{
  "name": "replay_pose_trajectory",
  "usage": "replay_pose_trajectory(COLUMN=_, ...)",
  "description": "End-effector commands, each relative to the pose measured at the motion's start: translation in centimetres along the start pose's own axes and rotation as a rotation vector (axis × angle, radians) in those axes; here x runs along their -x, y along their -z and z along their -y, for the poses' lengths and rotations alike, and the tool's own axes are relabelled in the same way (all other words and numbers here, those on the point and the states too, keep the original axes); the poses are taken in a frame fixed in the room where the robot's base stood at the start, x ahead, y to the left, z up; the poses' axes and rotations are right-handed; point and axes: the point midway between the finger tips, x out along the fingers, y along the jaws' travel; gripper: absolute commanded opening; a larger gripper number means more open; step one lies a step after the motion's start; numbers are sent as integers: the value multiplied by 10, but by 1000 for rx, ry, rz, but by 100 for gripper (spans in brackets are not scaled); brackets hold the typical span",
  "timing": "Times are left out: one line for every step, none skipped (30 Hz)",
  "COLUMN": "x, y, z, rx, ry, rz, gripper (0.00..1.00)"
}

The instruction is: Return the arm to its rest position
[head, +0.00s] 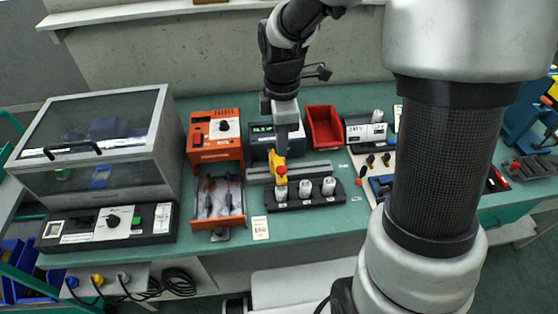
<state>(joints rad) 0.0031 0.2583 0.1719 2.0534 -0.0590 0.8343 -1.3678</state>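My arm reaches down from the top of the head view. My gripper (281,150) points down over the green workbench (330,228), just above the back of a black rack (310,202). A yellow piece (277,166) shows right at the gripper's lower end. I cannot tell whether the gripper holds it or stands in front of it. The fingertips are too small and covered to show their opening.
An orange unit (214,140) with an open drawer (218,222) stands left of the rack. A clear-lidded box (95,135) fills the left end. A dark display unit (262,141) and a red bin (323,128) stand close behind. Bare bench lies in front of the rack.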

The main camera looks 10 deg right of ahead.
Motion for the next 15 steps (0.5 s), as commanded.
replay_pose_trajectory(x=0, y=0, z=0, rx=0, ry=0, rz=0, gripper=0)
replay_pose_trajectory(x=0, y=0, z=0, rx=0, ry=0, rz=0, gripper=0)
replay_pose_trajectory(x=0, y=0, z=0, rx=0, ry=0, rz=0, gripper=0)
replay_pose_trajectory(x=0, y=0, z=0, rx=0, ry=0, rz=0, gripper=0)
replay_pose_trajectory(x=0, y=0, z=0, rx=0, ry=0, rz=0, gripper=0)
replay_pose_trajectory(x=0, y=0, z=0, rx=0, ry=0, rz=0, gripper=0)
replay_pose_trajectory(x=1, y=0, z=0, rx=-3, ry=-2, rz=0, gripper=0)
replay_pose_trajectory(x=3, y=-1, z=1, rx=-10, ry=-5, rz=1, gripper=0)
replay_pose_trajectory(x=9, y=-2, z=2, rx=-30, ry=-12, rz=2, gripper=0)
replay_pose_trajectory(x=15, y=-4, z=3, rx=-53, ry=-22, rz=3, gripper=0)
replay_pose_trajectory(x=23, y=-5, z=5, rx=-86, ry=-34, rz=4, gripper=0)
replay_pose_trajectory(x=37, y=-9, z=9, rx=-141, ry=-54, rz=4, gripper=0)
replay_pose_trajectory(x=48, y=-12, z=13, rx=-194, ry=-73, rz=3, gripper=0)
replay_pose_trajectory(x=62, y=-15, z=18, rx=-255, ry=-94, rz=1, gripper=0)
replay_pose_trajectory(x=80, y=-20, z=26, rx=-347, ry=-125, rz=-5, gripper=0)
